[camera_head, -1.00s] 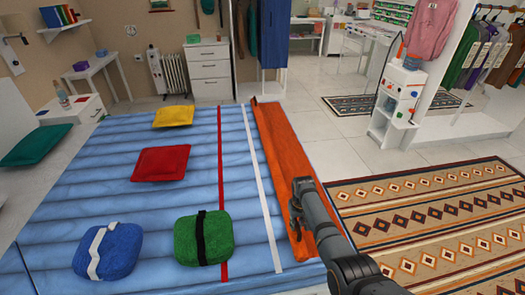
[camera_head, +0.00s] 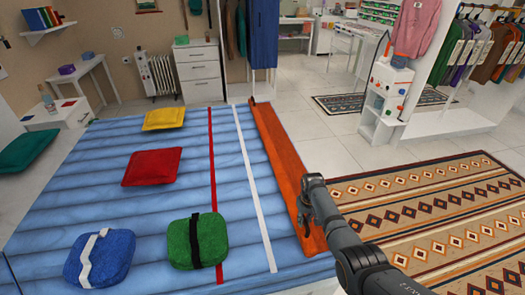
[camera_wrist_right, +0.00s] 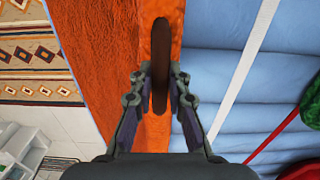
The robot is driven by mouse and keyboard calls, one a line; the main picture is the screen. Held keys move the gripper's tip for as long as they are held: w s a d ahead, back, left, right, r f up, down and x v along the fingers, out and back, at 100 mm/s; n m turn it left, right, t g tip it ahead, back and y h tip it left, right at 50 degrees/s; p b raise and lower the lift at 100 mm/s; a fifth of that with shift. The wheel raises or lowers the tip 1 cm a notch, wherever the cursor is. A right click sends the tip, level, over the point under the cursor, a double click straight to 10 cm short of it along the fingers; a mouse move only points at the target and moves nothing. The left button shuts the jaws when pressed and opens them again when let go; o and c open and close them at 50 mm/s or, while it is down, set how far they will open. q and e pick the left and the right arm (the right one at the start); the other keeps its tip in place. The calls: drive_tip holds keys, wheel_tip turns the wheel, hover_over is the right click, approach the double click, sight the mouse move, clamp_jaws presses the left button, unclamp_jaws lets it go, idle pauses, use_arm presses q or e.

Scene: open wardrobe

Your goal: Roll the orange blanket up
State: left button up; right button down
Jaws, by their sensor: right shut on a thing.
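The orange blanket (camera_head: 275,150) lies as a long narrow strip along the right edge of the blue-covered bed (camera_head: 80,165). It also fills the left and middle of the right wrist view (camera_wrist_right: 95,60). My left gripper is not in view.
A green pack (camera_head: 197,240), a blue pack (camera_head: 100,258), a red cushion (camera_head: 152,166) and a yellow cushion (camera_head: 164,119) lie on the bed, left of the blanket. A patterned rug (camera_head: 430,205) covers the floor at the right. A white shelf unit (camera_head: 385,105) stands beyond.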

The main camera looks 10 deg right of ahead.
drive_tip(key=shift+w+d+b, duration=0.1)
drive_tip(key=shift+d+b, duration=0.4)
drive_tip(key=shift+d, duration=2.75)
drive_tip(key=shift+d+f+b, duration=0.1)
drive_tip(key=shift+d+b, duration=0.4)
drive_tip(key=shift+d, duration=1.15)
drive_tip(key=c, duration=1)
unclamp_jaws()
